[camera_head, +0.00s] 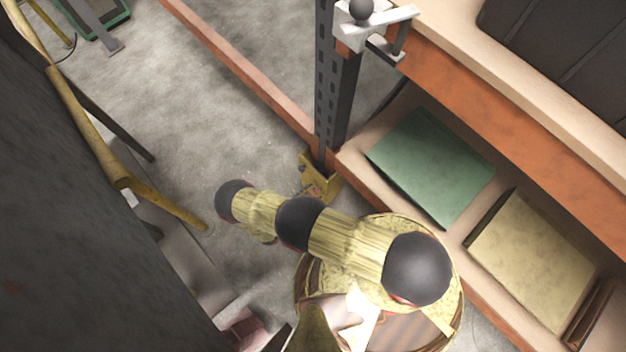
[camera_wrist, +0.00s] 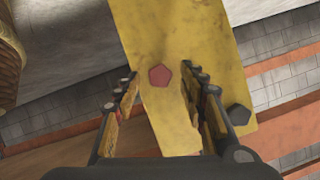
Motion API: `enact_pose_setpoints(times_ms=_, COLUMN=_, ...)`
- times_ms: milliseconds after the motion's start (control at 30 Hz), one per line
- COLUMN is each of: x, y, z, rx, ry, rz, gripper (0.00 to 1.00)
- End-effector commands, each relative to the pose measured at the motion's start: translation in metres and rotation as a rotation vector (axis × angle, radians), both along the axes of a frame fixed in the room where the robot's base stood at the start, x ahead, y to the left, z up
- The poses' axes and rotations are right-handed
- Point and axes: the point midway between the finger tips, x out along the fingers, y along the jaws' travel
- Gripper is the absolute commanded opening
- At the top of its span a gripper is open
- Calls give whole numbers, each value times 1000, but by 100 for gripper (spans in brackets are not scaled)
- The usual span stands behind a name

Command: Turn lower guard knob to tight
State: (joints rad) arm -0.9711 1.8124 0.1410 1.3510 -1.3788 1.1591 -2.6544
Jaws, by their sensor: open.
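A yellow plate (camera_wrist: 185,50) fills the middle of the wrist view, tilted. It bears a small red five-sided knob (camera_wrist: 159,76) and a dark grey five-sided knob (camera_wrist: 238,114) near its right edge. I cannot tell which one is the lower guard knob, or how tight either is. My gripper (camera_wrist: 158,84) is open, its fingers on either side of the red knob in the picture; contact is not visible. In the head view a yellow guard (camera_head: 318,178) stands at the foot of a dark post; its knobs are too small to make out there.
The dark slotted post (camera_head: 337,100) rises beside an orange-edged shelf holding a green box (camera_head: 430,165) and a tan box (camera_head: 532,258). A white clamp-like fitting (camera_head: 372,28) is at the post's top. Grey floor (camera_head: 215,110) is open to the left.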

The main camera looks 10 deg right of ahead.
Motion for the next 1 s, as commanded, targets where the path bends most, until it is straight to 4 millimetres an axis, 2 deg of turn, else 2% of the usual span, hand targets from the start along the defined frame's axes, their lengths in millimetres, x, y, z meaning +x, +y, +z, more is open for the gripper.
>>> enact_pose_setpoints(times_ms=133, x=6, y=-7, z=-4, rx=0, ry=0, rz=-1, gripper=42)
enact_pose_setpoints(times_ms=433, x=7, y=-8, z=-4, rx=1, ry=-1, rz=1, gripper=41)
enact_pose_setpoints(times_ms=1000, x=7, y=-8, z=-4, rx=1, ry=-1, rz=0, gripper=9)
